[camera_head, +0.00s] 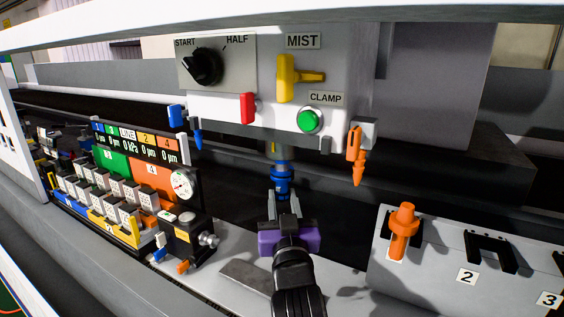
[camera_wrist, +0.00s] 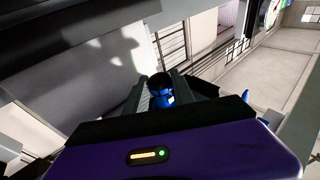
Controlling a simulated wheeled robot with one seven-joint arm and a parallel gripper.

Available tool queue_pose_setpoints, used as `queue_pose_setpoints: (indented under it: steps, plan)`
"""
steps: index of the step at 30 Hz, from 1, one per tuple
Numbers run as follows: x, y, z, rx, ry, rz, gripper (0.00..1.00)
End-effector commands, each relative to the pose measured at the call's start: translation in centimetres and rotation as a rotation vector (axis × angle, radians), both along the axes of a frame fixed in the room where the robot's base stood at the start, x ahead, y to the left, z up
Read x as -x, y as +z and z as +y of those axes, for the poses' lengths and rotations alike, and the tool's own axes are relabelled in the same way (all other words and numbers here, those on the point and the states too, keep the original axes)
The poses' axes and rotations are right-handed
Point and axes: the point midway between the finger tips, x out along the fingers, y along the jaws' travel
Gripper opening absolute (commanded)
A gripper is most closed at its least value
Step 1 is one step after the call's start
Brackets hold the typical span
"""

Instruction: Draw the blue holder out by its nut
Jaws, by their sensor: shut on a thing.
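The blue holder (camera_head: 281,178) hangs upright below the grey spindle nose (camera_head: 278,149), under the white machine head. Its top still meets the spindle nose in the head view. My purple gripper (camera_head: 284,205) reaches up from below, its fingers at the lower end of the holder. In the wrist view my gripper (camera_wrist: 170,92) has its two fingers on either side of the blue holder (camera_wrist: 160,98), shut on it. The nut cannot be told apart clearly from the rest of the holder.
The machine head carries a START/HALF knob (camera_head: 206,67), a yellow MIST lever (camera_head: 287,78) and a green CLAMP button (camera_head: 310,120). An orange nozzle (camera_head: 357,155) hangs right of the holder. A rack (camera_head: 430,258) holds an orange holder (camera_head: 402,232); slot 2 is empty. A gauge block (camera_head: 187,238) stands left.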

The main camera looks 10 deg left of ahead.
Motion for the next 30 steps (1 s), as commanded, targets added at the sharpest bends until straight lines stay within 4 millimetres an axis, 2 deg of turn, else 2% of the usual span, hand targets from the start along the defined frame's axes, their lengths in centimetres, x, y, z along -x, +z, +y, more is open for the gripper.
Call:
queue_pose_setpoints:
  steps: [30]
  plan:
    - [0.0,-2.8,0.0,-0.002,0.000,-0.004,0.00]
